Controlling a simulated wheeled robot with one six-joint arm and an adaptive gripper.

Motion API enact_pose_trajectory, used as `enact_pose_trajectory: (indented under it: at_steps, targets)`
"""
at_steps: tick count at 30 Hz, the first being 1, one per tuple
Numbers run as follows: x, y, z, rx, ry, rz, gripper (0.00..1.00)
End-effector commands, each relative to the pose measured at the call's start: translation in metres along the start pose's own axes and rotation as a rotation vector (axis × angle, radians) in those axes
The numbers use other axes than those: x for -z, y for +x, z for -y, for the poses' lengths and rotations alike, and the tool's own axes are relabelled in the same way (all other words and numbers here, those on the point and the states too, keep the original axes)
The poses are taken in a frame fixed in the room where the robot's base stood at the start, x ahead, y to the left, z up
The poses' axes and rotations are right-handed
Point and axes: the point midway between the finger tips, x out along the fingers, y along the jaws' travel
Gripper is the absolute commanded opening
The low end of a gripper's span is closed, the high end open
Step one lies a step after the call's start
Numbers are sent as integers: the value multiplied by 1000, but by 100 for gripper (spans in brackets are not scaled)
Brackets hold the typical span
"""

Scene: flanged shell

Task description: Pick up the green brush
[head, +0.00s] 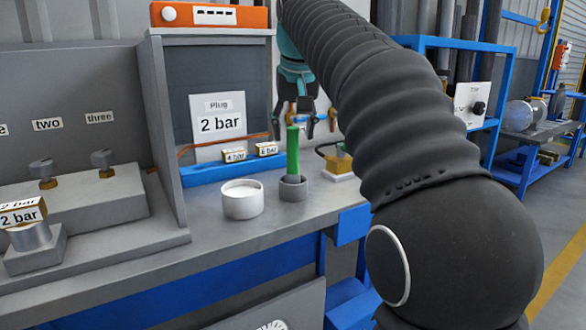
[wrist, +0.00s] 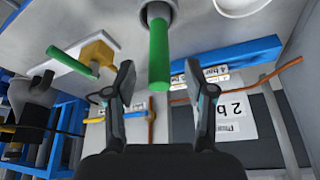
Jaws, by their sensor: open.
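The green brush (head: 292,152) stands upright in a small grey cup (head: 293,190) near the front of the bench. In the wrist view its green handle (wrist: 159,60) lies between the lines of my two fingers, with the cup (wrist: 158,8) at the top edge. My gripper (head: 307,124) is open and empty. In the head view it hangs behind and slightly right of the brush top. In the wrist view my fingertips (wrist: 158,78) are spread either side of the handle, with visible gaps. The brush's lower end is hidden in the cup.
A white cup (head: 243,204) stands just left of the grey cup. A yellow block (head: 336,164) with a green rod sits on a white plate behind right. A blue rail (head: 215,172) with labelled blocks and a grey panel stand at the back left.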

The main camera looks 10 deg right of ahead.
Motion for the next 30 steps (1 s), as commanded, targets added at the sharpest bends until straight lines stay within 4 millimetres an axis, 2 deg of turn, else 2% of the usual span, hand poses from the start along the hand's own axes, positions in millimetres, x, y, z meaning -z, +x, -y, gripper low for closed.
enact_pose_trajectory:
  at_steps: [3, 8, 18, 28, 29, 30]
  targets:
    - [-1, 13, 0, 0, 0, 1, 54]
    - [-1, 21, 0, 0, 0, 0, 54]
    - [-5, 63, -1, 0, 0, 0, 54]
    - [-5, 70, -1, 0, 0, -1, 54]
    - [-5, 70, -1, 0, 0, -1, 49]
    - [-5, 70, -1, 0, 0, -1, 39]
